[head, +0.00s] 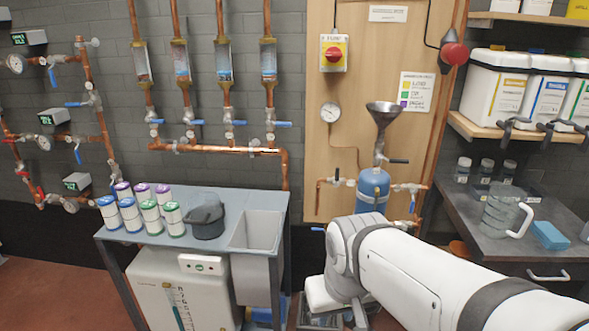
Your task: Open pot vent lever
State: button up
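The blue dosing pot (372,190) hangs upright on the wooden wall panel, with a grey metal funnel (383,112) above it. A dark lever (398,161) sticks out to the right just below the funnel. I cannot tell for sure which lever is the vent. My gripper (338,318) is low at the bottom edge, pointing down, well below the pot and apart from it. Its fingertips are partly cut off, so its opening is unclear. My arm hides the area below the pot.
A dark counter (478,217) at right holds a clear jug (500,209). A gauge (330,112) and red switch (334,54) are on the panel.

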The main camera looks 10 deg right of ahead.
aim_at(336, 184)
jog(key=z, duration=0.15)
jog(key=i, duration=0.9)
jog(key=u, duration=0.1)
